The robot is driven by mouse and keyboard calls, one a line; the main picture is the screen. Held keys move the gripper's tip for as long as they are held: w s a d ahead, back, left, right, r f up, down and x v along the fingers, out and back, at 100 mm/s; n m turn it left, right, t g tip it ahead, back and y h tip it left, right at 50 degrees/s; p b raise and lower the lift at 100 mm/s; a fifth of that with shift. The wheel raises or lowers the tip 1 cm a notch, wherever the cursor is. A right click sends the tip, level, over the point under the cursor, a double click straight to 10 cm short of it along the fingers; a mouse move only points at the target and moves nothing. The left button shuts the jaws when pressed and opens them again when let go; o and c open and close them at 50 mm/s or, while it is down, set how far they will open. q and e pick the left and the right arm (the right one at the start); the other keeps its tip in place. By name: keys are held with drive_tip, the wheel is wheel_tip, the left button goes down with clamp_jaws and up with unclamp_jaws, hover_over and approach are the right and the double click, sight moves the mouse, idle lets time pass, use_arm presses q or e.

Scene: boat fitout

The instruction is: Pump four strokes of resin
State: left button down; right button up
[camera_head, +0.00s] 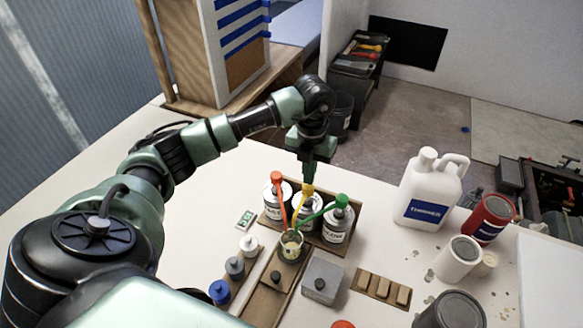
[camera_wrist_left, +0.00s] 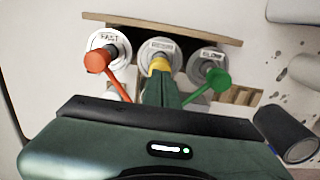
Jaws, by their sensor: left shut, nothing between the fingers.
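Three pump cans stand in a wooden rack (camera_head: 270,222) on the bench. The middle resin can (camera_head: 304,209) has a yellow pump (camera_head: 307,188). The can with the red pump (camera_head: 277,178) is on its left, labelled FAST in the left wrist view (camera_wrist_left: 108,40). The can with the green pump (camera_head: 341,201) is on its right, labelled SLOW (camera_wrist_left: 208,58). The three spouts lead towards a small cup (camera_head: 291,246) holding pale liquid. My left gripper (camera_head: 308,178) is shut and points down right over the yellow pump head, apparently touching it. My right gripper is not in view.
A thinner jug (camera_head: 431,190) and several cans stand further right.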

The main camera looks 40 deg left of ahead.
use_arm(q)
drive_tip(key=shift+s+f+b, duration=0.1)
drive_tip(key=shift+f+b, duration=1.3)
drive_tip(key=shift+f, duration=0.65)
drive_tip(key=shift+r, duration=0.2)
drive_tip(key=shift+r+p, duration=1.45)
drive_tip(key=shift+r, duration=0.55)
drive_tip(key=shift+f, duration=0.15)
drive_tip(key=shift+f+b, duration=1.6)
drive_tip(key=shift+f, duration=0.45)
drive_tip(key=shift+r, duration=0.1)
